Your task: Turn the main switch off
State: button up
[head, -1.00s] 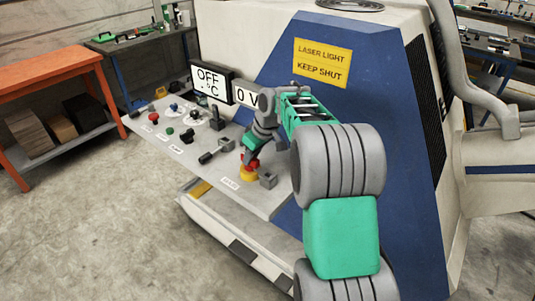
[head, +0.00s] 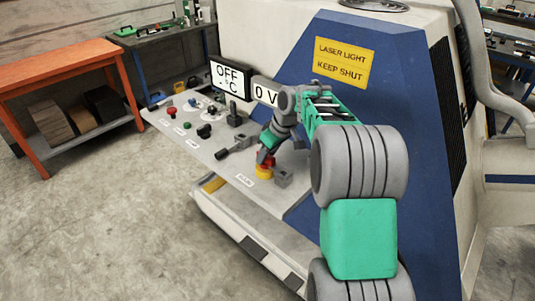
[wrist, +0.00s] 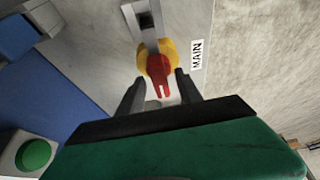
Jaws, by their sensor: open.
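The main switch has a red handle (wrist: 159,70) on a round yellow base (wrist: 143,58), beside a "MAIN" label (wrist: 197,54) on the panel. In the head view, the yellow base (head: 264,172) is at the panel's near right end. My gripper (wrist: 158,86) is open, with one dark finger on each side of the red handle; the fingers look apart from it. In the head view, my gripper (head: 266,156) is right over the switch and partly hides the handle.
A grey slotted block (wrist: 146,18) stands beside the switch. A black lever (head: 235,147) and several knobs lie farther left on the sloped panel (head: 215,158). The blue machine wall (head: 400,95) rises close behind my arm. A green button (wrist: 33,154) shows in the wrist view.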

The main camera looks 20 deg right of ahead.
aim_at(273, 168)
jog(key=shift+r, duration=0.1)
jog(key=v, duration=0.7)
jog(key=shift+s+r, duration=0.15)
jog(key=shift+r, duration=0.15)
jog(key=shift+d, duration=0.1)
jog(key=s+a+m, duration=0.2)
jog(key=s+a, duration=0.6)
jog(key=s, duration=0.1)
jog(key=s+a+f+m+h, duration=0.1)
jog(key=s+f, duration=0.2)
jog(key=s, duration=0.5)
jog(key=s+a+f+m+h, duration=0.1)
jog(key=s+a+f+m, duration=0.1)
jog(key=s, duration=0.6)
jog(key=shift+f+m, duration=0.3)
jog(key=shift+f, duration=0.25)
